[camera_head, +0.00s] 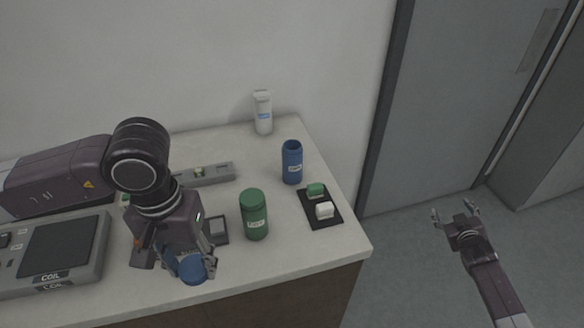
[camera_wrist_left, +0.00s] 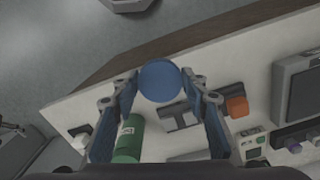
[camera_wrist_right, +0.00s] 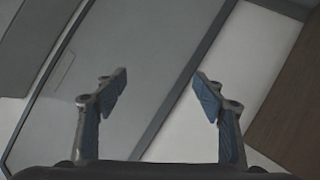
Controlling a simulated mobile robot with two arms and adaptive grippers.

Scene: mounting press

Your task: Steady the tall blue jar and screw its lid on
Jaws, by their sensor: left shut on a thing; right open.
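The tall blue jar (camera_head: 292,162) stands upright and open at the back right of the counter, with a white label. My left gripper (camera_head: 196,262) is shut on the blue lid (camera_head: 193,271), near the counter's front edge. In the left wrist view the lid (camera_wrist_left: 160,80) sits between the fingertips (camera_wrist_left: 160,88). My right gripper (camera_head: 456,218) is open and empty, out over the floor to the right of the counter. In the right wrist view its two fingers (camera_wrist_right: 160,85) are spread with nothing between them.
A green lidded jar (camera_head: 254,215) stands between my left gripper and the blue jar. A black mat (camera_head: 322,222) with a green and a white piece lies at the right edge. A white bottle (camera_head: 263,113) stands at the back. A device (camera_head: 48,250) fills the left.

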